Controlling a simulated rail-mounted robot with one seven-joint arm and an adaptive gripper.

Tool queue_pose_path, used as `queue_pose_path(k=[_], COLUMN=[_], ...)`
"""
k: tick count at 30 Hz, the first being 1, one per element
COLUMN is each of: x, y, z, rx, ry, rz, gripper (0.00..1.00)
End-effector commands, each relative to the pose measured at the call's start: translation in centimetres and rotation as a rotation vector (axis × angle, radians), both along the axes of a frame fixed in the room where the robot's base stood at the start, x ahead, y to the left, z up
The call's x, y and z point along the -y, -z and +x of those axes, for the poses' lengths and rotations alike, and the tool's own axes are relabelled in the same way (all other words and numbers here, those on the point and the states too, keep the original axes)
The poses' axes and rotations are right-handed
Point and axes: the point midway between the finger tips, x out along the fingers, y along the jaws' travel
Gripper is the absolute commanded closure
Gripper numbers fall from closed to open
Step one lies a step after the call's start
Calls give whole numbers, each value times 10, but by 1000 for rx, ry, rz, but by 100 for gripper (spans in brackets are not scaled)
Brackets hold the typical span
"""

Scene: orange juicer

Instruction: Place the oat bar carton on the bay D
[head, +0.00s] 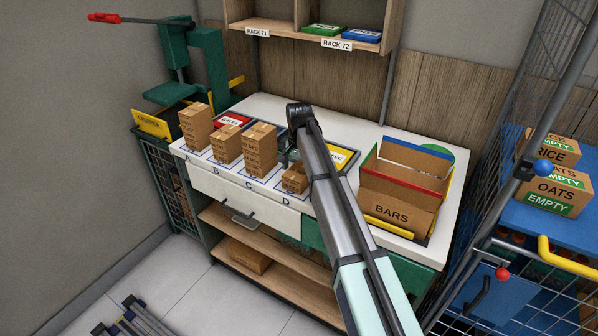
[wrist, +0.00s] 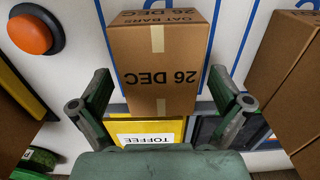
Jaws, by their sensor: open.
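The oat bar carton (wrist: 160,65) is a brown box with a tape strip, marked OAT BARS and 26 DEC, upside down in the wrist view. It sits between the fingers of my gripper (wrist: 158,88), which is open with a finger on each side; narrow gaps show beside the carton. In the head view the carton (head: 294,179) rests on the white worktop at bay D, behind the letter D (head: 285,202). My gripper (head: 291,154) is just behind and above it, partly hidden by my arm. Blue outline lines show around the carton.
Stacks of brown cartons stand at bays A (head: 195,126), B (head: 227,143) and C (head: 260,149), the last close to the left of bay D. A yellow toffee box (wrist: 175,131) lies close by. A large open BARS carton (head: 397,190) stands right. An orange button (wrist: 34,34) shows.

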Motion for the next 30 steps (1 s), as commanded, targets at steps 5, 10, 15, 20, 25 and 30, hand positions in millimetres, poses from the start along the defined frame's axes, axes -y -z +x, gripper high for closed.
queue_pose_path(k=[5, 10, 15, 20, 25, 30], x=[0, 0, 0, 0, 0, 0], y=[-7, -30, -63, -93, -114, -122], z=[1, 1, 1, 1, 1, 0], rx=[1, 3, 3, 3, 1, 0], ry=[0, 0, 0, 0, 0, 0], rz=[0, 1, 1, 1, 0, 0], gripper=[0, 0, 0, 0, 0, 0])
